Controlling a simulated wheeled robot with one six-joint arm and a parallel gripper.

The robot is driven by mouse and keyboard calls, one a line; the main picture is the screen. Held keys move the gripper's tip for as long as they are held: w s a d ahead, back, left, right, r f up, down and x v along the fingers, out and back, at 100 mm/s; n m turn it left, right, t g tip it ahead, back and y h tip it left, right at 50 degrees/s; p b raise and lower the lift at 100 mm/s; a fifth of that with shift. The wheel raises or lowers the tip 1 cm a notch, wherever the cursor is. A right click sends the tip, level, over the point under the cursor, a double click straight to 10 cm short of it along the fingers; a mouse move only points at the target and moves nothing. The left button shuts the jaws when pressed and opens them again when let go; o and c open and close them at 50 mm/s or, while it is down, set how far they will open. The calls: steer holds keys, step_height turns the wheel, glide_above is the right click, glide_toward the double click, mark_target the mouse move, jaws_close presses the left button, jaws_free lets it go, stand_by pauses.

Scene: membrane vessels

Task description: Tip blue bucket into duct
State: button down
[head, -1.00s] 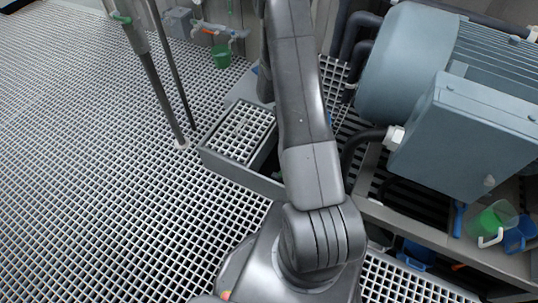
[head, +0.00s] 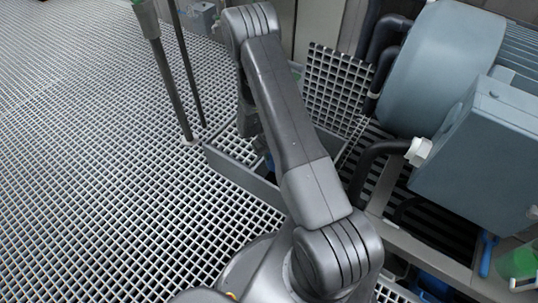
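A grey duct (head: 222,167) with straight walls stands on the floor left of my arm, and a grating shows in its top. My arm reaches over it and bends down at the far end. My gripper (head: 248,125) is down by the duct, mostly hidden behind my arm, so its fingers cannot be made out. A small blue patch (head: 268,160) shows beside my arm at the duct; I cannot tell if it is the blue bucket. Another blue item (head: 435,286) lies low at the right, partly hidden.
An upright grating panel (head: 335,88) stands behind the duct. A large blue-grey motor (head: 440,70) and black pipes (head: 375,160) fill the right. A green vessel (head: 515,264) is at the right edge. The grated floor (head: 100,150) at left is clear, apart from posts (head: 172,85).

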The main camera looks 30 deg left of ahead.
steer(key=shift+a+r, duration=0.1)
steer(key=shift+f+y+b, duration=0.2)
steer(key=shift+y+b, duration=0.2)
steer(key=shift+b, duration=0.45)
steer(key=shift+g+y+b, duration=0.3)
steer(key=shift+g+b, duration=0.1)
steer(key=shift+b, duration=0.35)
steer(key=shift+a+r+g+y+b, duration=0.1)
steer(key=shift+g+y+b, duration=0.2)
steer(key=shift+b, duration=0.8)
steer(key=shift+b, duration=0.45)
steer(key=r+y+b, duration=0.1)
steer(key=g+y+b, duration=0.1)
steer(key=b, duration=0.1)
steer(key=shift+w+d+r+g, duration=0.2)
steer(key=shift+r+g, duration=0.1)
steer(key=shift+r, duration=0.1)
steer(key=shift+s+r, duration=0.15)
steer(key=shift+r, duration=0.15)
steer(key=shift+y, duration=0.3)
steer(key=shift+d+g+b, duration=0.1)
steer(key=shift+g+b, duration=0.3)
steer(key=shift+b, duration=0.15)
